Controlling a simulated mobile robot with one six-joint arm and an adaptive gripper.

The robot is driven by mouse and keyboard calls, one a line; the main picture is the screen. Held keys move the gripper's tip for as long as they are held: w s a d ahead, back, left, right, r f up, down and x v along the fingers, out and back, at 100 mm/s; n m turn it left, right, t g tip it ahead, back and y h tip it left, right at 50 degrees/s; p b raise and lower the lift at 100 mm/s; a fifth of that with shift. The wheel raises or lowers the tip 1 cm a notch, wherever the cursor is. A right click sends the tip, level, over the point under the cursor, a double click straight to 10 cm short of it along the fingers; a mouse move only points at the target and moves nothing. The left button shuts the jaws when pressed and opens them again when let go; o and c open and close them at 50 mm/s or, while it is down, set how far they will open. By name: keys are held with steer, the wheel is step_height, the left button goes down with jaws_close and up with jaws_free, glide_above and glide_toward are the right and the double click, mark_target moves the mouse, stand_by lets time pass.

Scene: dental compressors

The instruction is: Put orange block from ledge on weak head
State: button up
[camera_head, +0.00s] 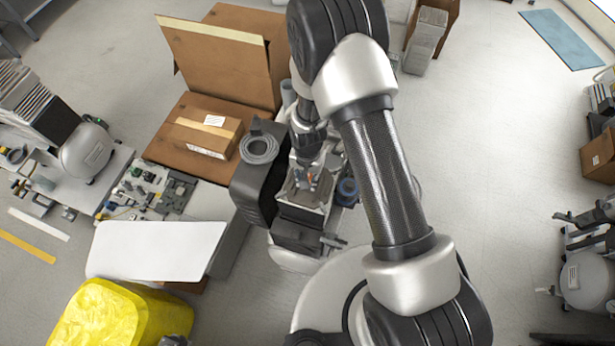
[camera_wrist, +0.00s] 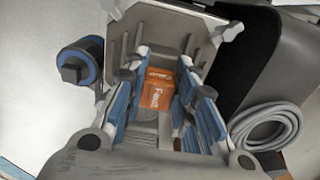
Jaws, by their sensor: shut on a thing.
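The orange block (camera_wrist: 158,88) has pale lettering and lies between the blue-lined fingers of my gripper (camera_wrist: 160,80) in the wrist view. My gripper is shut on it. A grey metal piece with a raised rim and upright fins (camera_wrist: 187,32) lies right behind and under the block. I cannot tell whether the block touches it, or whether this is the ledge or the weak head. In the head view my gripper (camera_head: 306,176) points down over the grey compressor unit (camera_head: 300,215), and the block is mostly hidden there.
A coiled grey hose (camera_wrist: 265,127) lies close beside my gripper, next to a dark housing (camera_wrist: 285,55). A blue-and-black cylinder (camera_wrist: 80,68) stands on the other side. Cardboard boxes (camera_head: 205,130), a white panel (camera_head: 155,250) and a yellow bag (camera_head: 95,315) are at left.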

steer(key=shift+f, duration=0.15)
stand_by(0.4)
steer(key=o, duration=1)
steer(key=shift+c, duration=0.2)
steer(key=shift+o, duration=0.2)
steer(key=o, duration=0.4)
steer(key=shift+o, duration=0.2)
steer(key=shift+r+p, duration=2.1)
steer(key=shift+r, duration=1.45)
